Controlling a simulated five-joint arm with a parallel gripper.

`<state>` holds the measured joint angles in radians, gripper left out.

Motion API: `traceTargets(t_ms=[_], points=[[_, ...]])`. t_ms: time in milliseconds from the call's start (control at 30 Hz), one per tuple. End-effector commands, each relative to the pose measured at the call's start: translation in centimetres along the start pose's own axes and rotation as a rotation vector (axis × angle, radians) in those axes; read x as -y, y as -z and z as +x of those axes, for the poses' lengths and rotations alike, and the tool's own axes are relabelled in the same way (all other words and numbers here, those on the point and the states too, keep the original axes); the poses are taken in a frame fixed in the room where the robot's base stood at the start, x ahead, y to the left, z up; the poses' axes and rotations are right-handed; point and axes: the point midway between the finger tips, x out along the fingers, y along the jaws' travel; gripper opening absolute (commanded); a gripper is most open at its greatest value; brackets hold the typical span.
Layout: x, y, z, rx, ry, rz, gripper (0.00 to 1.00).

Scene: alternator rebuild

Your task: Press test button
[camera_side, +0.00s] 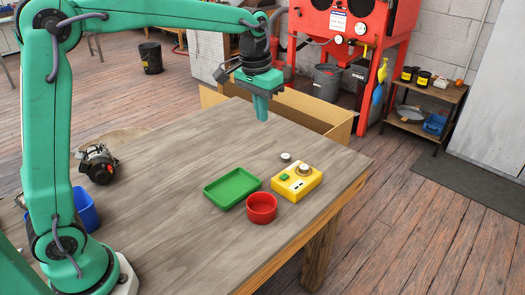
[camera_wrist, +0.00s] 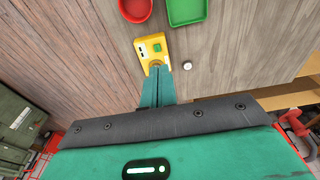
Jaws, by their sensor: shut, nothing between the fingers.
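A yellow test box (camera_side: 299,186) sits on the wooden table near its right edge. It has a small green square button (camera_side: 285,177) and a round pale-topped knob (camera_side: 304,169) on top. The wrist view shows the box (camera_wrist: 145,60) with the green button (camera_wrist: 157,48); the fingers partly cover the knob end. My gripper (camera_side: 262,118) is shut and empty, pointing down, well above the table and beyond the box in the side view. In the wrist view its fingertips (camera_wrist: 156,70) overlap the box, but they are apart from it.
A green tray (camera_side: 213,195) and a red round bowl (camera_side: 262,209) stand beside the box. A small pale disc (camera_side: 286,157) lies on the table behind it. An alternator-like part (camera_side: 98,164) and a blue bin (camera_side: 86,211) are at the left. The table middle is clear.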

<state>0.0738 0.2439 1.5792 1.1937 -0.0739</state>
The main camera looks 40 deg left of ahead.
Motion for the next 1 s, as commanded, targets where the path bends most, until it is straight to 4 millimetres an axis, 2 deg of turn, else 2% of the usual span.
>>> traceTargets(t_ms=[300, 533, 700, 1000], points=[[-1.1, 4.0, 3.9, 0.072, 0.004, 0.001, 0.0], [-1.6, 5.7, 6.3, 0.11, 0.008, 0.001, 0.0], [-1.8, 6.3, 7.2, 0.123, 0.009, 0.001, 0.0], [-1.9, 6.4, 7.3, 0.125, 0.009, 0.001, 0.0]])
